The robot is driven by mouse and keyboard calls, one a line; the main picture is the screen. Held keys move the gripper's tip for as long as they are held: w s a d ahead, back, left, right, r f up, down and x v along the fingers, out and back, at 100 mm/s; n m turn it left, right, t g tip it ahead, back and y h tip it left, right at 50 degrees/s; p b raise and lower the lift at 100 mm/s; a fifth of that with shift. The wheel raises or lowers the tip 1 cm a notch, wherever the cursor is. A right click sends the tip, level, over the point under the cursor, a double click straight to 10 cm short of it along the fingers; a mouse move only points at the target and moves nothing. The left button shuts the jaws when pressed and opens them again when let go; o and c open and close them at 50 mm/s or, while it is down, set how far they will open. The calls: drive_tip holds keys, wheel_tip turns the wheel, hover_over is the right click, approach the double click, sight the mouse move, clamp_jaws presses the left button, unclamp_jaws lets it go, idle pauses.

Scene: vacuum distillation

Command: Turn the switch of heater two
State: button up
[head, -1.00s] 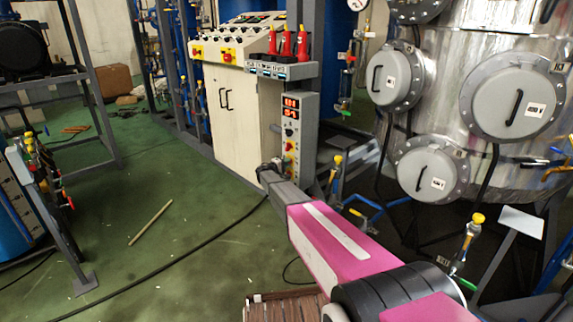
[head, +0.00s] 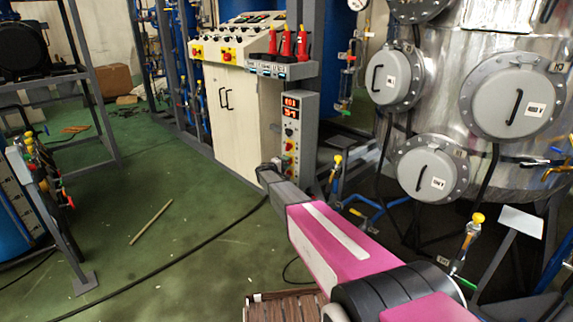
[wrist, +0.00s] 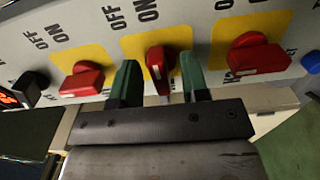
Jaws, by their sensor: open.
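The grey heater control box (head: 300,118) stands at the right of the cream cabinet in the head view. In the wrist view its panel carries three red switches on yellow plates, with ON and OFF lettering. My gripper (wrist: 160,78) is open, its two green fingertips one on each side of the middle red switch (wrist: 167,62). I cannot tell whether they touch it. The left red switch (wrist: 82,80) and the right red switch (wrist: 258,56) are outside the fingers. The heater numbers are not readable.
A black knob (wrist: 26,88) and a blue button (wrist: 312,62) flank the switches. The cream cabinet (head: 238,110) stands left of the box, and a steel vessel (head: 478,95) stands at the right. A cable (head: 165,270) crosses the open green floor.

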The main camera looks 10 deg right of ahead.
drive_tip(key=v, duration=1)
drive_tip(key=shift+s+a, duration=0.2)
drive_tip(key=shift+a, duration=0.05)
